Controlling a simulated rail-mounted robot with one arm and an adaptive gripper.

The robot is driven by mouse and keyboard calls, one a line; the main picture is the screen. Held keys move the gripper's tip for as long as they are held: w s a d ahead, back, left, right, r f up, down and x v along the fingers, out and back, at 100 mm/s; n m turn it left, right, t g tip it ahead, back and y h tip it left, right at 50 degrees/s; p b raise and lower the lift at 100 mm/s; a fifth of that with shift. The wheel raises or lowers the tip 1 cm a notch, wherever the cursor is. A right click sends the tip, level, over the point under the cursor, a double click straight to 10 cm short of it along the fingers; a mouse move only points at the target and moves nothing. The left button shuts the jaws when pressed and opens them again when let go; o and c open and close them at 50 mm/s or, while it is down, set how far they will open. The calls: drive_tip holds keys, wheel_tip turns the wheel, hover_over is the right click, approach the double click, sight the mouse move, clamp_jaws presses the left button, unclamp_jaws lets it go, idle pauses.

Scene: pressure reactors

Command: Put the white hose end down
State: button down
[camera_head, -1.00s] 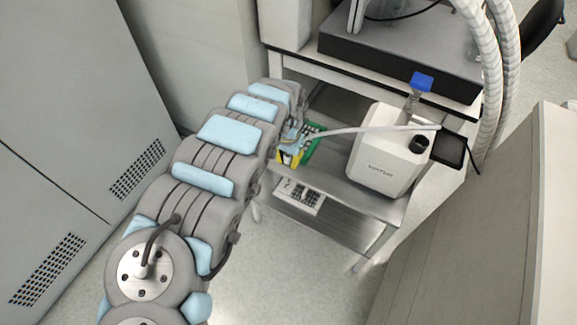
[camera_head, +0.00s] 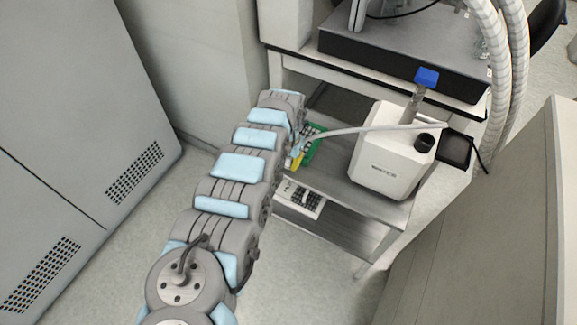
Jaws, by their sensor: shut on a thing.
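The white hose (camera_head: 365,129) runs from the top of the white box-shaped device (camera_head: 384,165) leftward to my gripper (camera_head: 297,152). My gripper is at the far end of my arm, low over the shelf of the cart, and is shut on the hose end. The arm hides much of the gripper, so the fingertips and the hose end itself do not show clearly. I cannot tell whether the hose end touches anything below it.
A green rack (camera_head: 315,146) lies on the cart shelf (camera_head: 338,182) beside the gripper. A panel with dark buttons (camera_head: 303,197) is at the shelf's front. A blue-topped fitting (camera_head: 427,77) rises behind the white device. A grey cabinet (camera_head: 70,120) stands left.

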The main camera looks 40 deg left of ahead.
sight(289, 157)
drive_tip(key=shift+s+f, duration=0.15)
drive_tip(key=shift+f, duration=0.5)
drive_tip(key=shift+r, duration=0.1)
drive_tip(key=c, duration=0.9)
unclamp_jaws()
drive_tip(key=shift+c, duration=0.2)
wheel_tip(289, 157, up, 12)
drive_tip(key=p, duration=0.4)
drive_tip(key=shift+f, duration=0.25)
drive_tip(key=shift+o, duration=1.3)
drive_tip(key=shift+r, duration=0.25)
